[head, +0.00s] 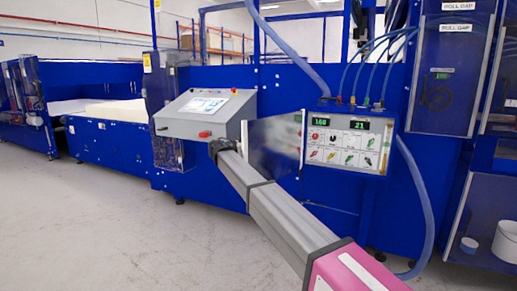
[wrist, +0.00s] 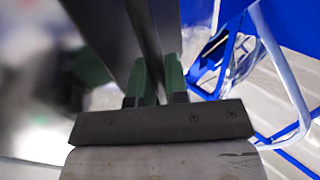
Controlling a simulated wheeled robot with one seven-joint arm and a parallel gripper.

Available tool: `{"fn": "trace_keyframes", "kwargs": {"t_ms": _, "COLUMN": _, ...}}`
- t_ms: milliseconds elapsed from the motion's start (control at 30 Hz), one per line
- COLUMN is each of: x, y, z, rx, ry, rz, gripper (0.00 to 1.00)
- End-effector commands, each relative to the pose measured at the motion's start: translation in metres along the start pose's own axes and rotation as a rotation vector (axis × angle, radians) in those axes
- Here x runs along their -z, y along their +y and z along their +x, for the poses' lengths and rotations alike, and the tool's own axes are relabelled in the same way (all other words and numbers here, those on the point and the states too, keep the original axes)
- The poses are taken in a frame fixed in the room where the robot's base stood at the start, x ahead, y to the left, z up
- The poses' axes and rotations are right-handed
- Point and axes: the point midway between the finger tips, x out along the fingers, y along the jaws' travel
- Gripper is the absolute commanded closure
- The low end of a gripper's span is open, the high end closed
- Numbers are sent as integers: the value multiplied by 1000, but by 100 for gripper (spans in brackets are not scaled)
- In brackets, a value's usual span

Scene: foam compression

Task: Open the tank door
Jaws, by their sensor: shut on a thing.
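A grey, shiny door panel (head: 274,146), which looks like the tank door, stands out at an angle, left of the white control panel (head: 345,146) with its two green number displays. Its right edge meets the frame beside that panel, whose front is uncovered. My gripper (head: 222,148) is at the door's left edge; its fingers are too small to make out there. In the wrist view, the green fingers of my gripper (wrist: 155,80) are shut on the edge of a thin dark plate (wrist: 145,25), apparently this door. Any handle is hidden.
A grey console (head: 205,113) with a screen and red button stands just left of my gripper. Blue hoses (head: 372,50) run above the control panel, and another hose (head: 420,195) hangs at right. The pale floor (head: 90,220) at front left is clear.

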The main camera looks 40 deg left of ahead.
Motion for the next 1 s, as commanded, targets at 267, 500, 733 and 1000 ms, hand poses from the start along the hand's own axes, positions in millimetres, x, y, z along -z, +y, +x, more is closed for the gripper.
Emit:
{"fn": "trace_keyframes", "kwargs": {"t_ms": 267, "x": -1, "y": 0, "z": 1, "rx": 0, "ry": -2, "rz": -1, "gripper": 66}}
{"fn": "trace_keyframes", "kwargs": {"t_ms": 500, "x": 0, "y": 0, "z": 0, "rx": 0, "ry": -1, "rz": 0, "gripper": 61}}
{"fn": "trace_keyframes", "kwargs": {"t_ms": 733, "x": 0, "y": 0, "z": -7, "rx": 1, "ry": -1, "rz": 0, "gripper": 61}}
{"fn": "trace_keyframes", "kwargs": {"t_ms": 1000, "x": 0, "y": -1, "z": -45, "rx": 2, "ry": -1, "rz": 0, "gripper": 61}}
